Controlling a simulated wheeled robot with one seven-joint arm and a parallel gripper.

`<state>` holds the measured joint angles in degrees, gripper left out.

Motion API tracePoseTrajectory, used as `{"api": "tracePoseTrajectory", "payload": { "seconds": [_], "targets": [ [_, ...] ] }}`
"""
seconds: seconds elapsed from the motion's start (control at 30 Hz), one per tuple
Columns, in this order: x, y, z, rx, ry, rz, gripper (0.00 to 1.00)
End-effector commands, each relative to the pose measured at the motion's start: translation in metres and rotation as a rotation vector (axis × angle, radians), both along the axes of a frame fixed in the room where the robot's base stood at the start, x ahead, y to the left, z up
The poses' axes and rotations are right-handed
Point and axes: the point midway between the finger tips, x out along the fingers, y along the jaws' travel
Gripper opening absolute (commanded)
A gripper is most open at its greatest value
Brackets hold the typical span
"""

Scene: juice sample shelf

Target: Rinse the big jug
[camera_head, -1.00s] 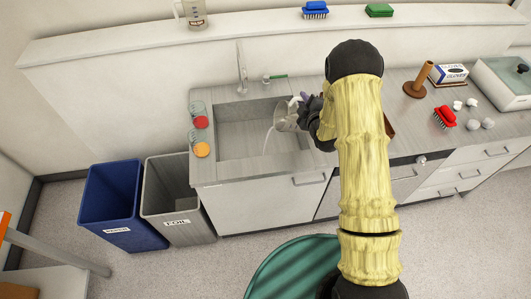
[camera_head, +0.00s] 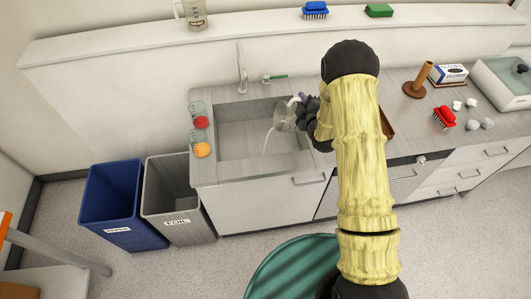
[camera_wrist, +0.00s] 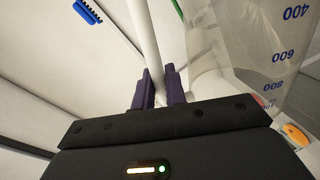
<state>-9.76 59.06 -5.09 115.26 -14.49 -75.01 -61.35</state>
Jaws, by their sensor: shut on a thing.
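A clear measuring jug (camera_head: 284,116) hangs tilted over the right side of the sink (camera_head: 232,147), with a thin pale stream falling from its mouth. In the wrist view the jug (camera_wrist: 240,50) fills the upper right; its blue marks run 400, 600, 800 downward, so its mouth is low. My gripper (camera_head: 303,101) is shut on the jug's white handle (camera_wrist: 146,40), between purple fingers (camera_wrist: 160,88). The tap (camera_head: 241,70) stands behind the sink, with a green lever (camera_head: 275,77) beside it. Another jug (camera_head: 192,14) with dark print stands on the back ledge.
Glasses with red (camera_head: 201,122) and orange (camera_head: 202,149) contents lie or stand left of the sink. A red brush (camera_head: 444,118) is on the right counter. Blue (camera_head: 122,205) and grey (camera_head: 178,200) bins stand front left.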

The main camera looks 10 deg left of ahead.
Motion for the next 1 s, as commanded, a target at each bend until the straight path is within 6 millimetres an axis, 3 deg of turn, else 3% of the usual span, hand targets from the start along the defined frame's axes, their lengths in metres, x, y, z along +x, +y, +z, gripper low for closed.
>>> {"api": "tracePoseTrajectory", "payload": {
  "seconds": [1.0],
  "targets": [
    [-0.0012, 0.0058, 0.0001, -0.039, -0.014, 0.001, 0.0]
  ]
}}
